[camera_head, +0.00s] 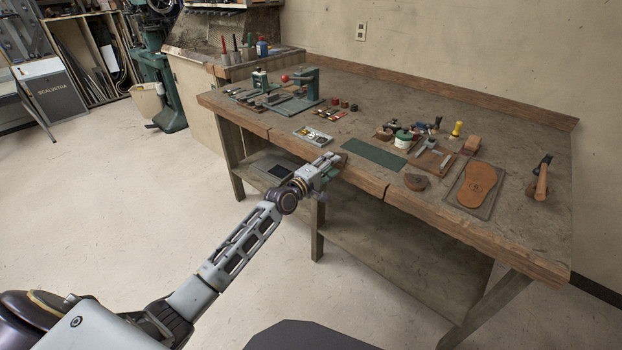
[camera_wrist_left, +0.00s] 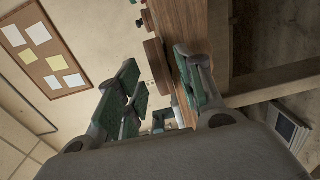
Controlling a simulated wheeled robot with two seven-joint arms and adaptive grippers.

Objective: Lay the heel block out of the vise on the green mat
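The green mat (camera_head: 375,154) lies flat and bare on the bench near its front edge. My left gripper (camera_head: 330,165) is at the front edge, just left of the mat. In the left wrist view its green-padded fingers (camera_wrist_left: 157,72) stand apart. A brown block (camera_wrist_left: 155,58), apparently the heel block, shows beyond and between them, beside the wooden bench edge. I cannot tell whether a finger touches it. In the head view a small brown patch (camera_head: 342,157) shows at the fingertips. The vise is largely hidden by the gripper and cannot be made out clearly. My right gripper is out of view.
A tray of small parts (camera_head: 313,135) lies left of the mat. A green machine (camera_head: 303,84) stands farther back.

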